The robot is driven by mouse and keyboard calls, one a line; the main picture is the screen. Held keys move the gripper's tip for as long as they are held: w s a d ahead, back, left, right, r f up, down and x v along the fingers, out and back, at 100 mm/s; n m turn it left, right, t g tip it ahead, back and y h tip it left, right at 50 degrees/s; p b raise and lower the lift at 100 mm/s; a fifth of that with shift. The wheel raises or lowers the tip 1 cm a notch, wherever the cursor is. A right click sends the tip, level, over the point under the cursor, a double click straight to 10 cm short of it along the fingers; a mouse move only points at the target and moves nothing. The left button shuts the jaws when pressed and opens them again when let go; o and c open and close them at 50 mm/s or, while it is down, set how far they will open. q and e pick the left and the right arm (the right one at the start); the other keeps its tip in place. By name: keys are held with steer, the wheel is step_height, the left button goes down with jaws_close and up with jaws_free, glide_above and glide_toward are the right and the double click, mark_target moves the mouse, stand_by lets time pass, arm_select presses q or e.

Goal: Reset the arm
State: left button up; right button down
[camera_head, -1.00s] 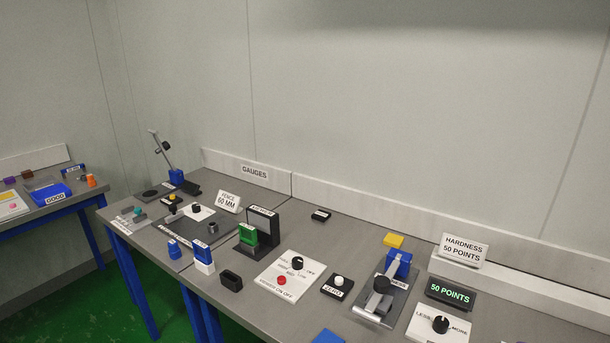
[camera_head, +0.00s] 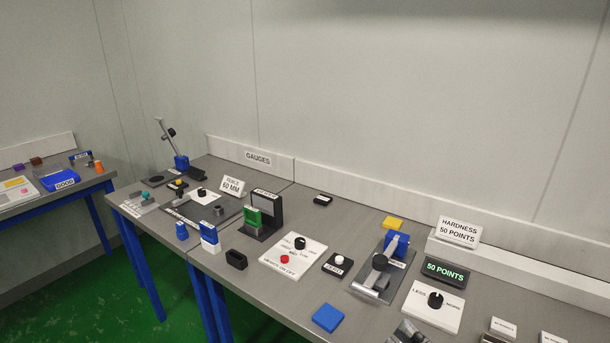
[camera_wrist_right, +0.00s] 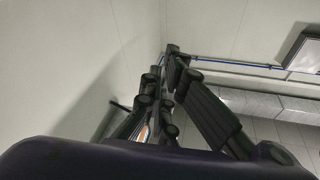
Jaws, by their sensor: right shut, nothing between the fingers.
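My right gripper (camera_wrist_right: 168,78) shows in the right wrist view as dark jointed fingers that come together at the tips. It is shut and empty, with wall and ceiling-like panels behind it. Neither gripper shows in the head view, and my left gripper is out of sight. I cannot tell which arm is meant.
The grey bench (camera_head: 285,318) holds a white switch panel (camera_head: 293,253), a green-and-black gauge (camera_head: 262,216), a ZERO button (camera_head: 337,264), a green-lit 50 POINTS display (camera_head: 446,272), a LESS/MORE dial (camera_head: 434,303) and a blue square (camera_head: 328,318). A second table stands left.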

steer(key=s+d+f+m+g+h, duration=0.1)
steer(key=s+d+f+h, duration=0.15)
steer(key=f, duration=0.45)
steer(key=s+d+f+g+h, duration=0.1)
steer(key=s+d+f+h, duration=0.2)
steer(key=f, duration=0.4)
steer(key=s+d+f+m+g+h, duration=0.1)
steer(key=d+f+h, duration=0.1)
steer(key=f+h, duration=0.35)
steer(key=s+d+f+n+g+h, duration=0.1)
steer(key=s+d+f+n+g, duration=0.15)
steer(key=s+d+f, duration=0.4)
steer(key=s+d+f+n+g+h, duration=0.1)
steer(key=s+d+f+g, duration=0.25)
steer(key=s+f, duration=0.55)
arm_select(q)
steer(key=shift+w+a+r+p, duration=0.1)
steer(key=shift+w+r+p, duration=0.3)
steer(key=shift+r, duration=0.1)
arm_select(e)
steer(key=w+a+m+t, duration=0.1)
steer(key=a+m, duration=0.2)
steer(key=a, duration=0.4)
steer(key=w+a+r+m, duration=0.1)
steer(key=w+a+m, duration=0.1)
steer(key=a, duration=0.5)
steer(key=shift+a+m+t, duration=0.4)
steer(key=shift+m, duration=0.05)
